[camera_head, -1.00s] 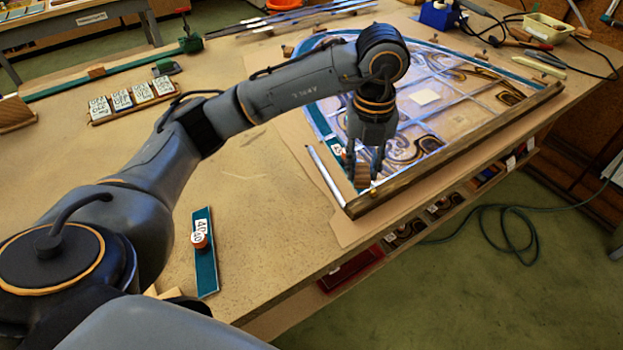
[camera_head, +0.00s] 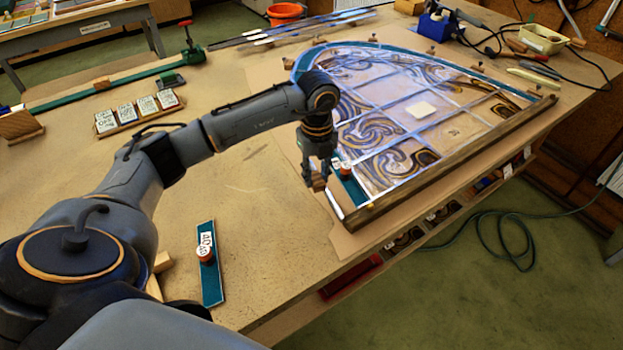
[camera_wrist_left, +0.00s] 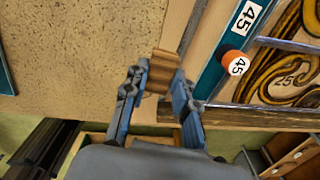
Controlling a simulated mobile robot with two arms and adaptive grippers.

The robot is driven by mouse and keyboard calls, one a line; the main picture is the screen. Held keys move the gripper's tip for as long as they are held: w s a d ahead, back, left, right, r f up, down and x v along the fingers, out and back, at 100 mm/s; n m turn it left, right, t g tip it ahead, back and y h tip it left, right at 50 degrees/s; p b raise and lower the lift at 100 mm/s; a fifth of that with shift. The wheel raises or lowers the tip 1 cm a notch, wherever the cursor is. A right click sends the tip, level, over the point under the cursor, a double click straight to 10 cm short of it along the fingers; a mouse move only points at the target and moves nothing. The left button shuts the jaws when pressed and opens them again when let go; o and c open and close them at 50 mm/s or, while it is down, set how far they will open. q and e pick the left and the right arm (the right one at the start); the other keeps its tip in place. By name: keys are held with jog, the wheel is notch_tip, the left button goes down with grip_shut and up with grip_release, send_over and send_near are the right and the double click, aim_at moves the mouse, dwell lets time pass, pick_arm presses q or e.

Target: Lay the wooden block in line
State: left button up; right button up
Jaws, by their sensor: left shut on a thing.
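My left gripper (camera_head: 317,178) is shut on a small brown wooden block (camera_head: 319,184), held at the left edge of the leaded panel (camera_head: 400,120). In the left wrist view the block (camera_wrist_left: 162,70) sits between the two fingertips (camera_wrist_left: 158,85), beside the teal strip labelled 45 (camera_wrist_left: 243,27). That strip also shows in the head view (camera_head: 350,185), at the panel's near left corner. I cannot tell whether the block touches the board below. My right gripper is not in view.
A loose teal strip labelled 40 (camera_head: 208,275) lies near the table's front. A long wooden rail (camera_head: 450,162) borders the panel's near side. A rack of label cards (camera_head: 138,112) and an orange bucket (camera_head: 284,13) stand farther back. The table left of the panel is mostly clear.

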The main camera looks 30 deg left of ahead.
aim_at(312, 195)
pick_arm(q)
jog(key=shift+w+a+f, duration=0.15)
jog(key=shift+a+f, duration=0.3)
jog(key=shift+f, duration=0.1)
jog(key=f+p, duration=0.2)
jog(key=f, duration=0.1)
jog(key=shift+a, duration=0.35)
jog(key=shift+f, duration=0.45)
jog(key=shift+f, duration=0.15)
jog(key=o, duration=0.9)
jog(key=shift+o, duration=0.2)
